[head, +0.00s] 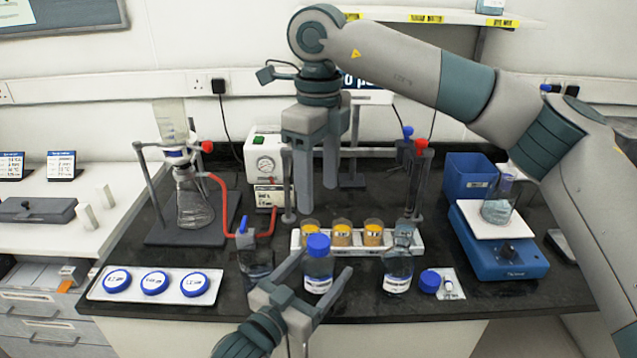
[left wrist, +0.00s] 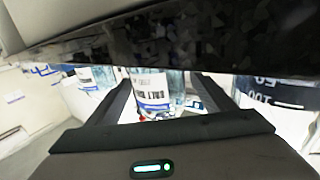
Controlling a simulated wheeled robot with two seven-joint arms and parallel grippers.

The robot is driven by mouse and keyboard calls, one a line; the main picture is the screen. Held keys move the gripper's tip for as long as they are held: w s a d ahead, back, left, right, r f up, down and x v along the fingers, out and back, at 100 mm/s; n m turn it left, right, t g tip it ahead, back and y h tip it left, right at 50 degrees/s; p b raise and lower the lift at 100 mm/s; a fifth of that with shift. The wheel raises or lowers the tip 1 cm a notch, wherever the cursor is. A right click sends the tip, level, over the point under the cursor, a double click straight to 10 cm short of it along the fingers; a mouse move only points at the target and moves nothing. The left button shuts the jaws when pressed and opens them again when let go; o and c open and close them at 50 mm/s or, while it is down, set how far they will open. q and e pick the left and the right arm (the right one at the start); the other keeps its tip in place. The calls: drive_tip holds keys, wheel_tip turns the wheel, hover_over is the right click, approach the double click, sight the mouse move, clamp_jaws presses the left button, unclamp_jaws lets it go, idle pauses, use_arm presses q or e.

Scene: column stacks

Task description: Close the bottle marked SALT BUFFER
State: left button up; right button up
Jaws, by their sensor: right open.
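The middle bottle (head: 318,267) wears a blue cap (head: 318,244). The right bottle (head: 397,270) has no blue cap on it, and a loose blue cap (head: 430,281) lies beside it. My right gripper (head: 316,205) is open and empty, pointing down above the bench.
A white tray (head: 135,295) with three blue caps lies at the front left. A flask stand (head: 190,236) is at the left, and a blue stirrer (head: 500,255) with a beaker at the right.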

use_arm(q)
drive_tip(key=shift+s+a, duration=0.1)
drive_tip(key=b+v, duration=0.3)
drive_tip(key=v, duration=1.4)
use_arm(e)
drive_tip(key=shift+f, duration=1.55)
use_arm(q)
drive_tip(key=shift+s+a, duration=0.1)
drive_tip(key=shift+s, duration=0.05)
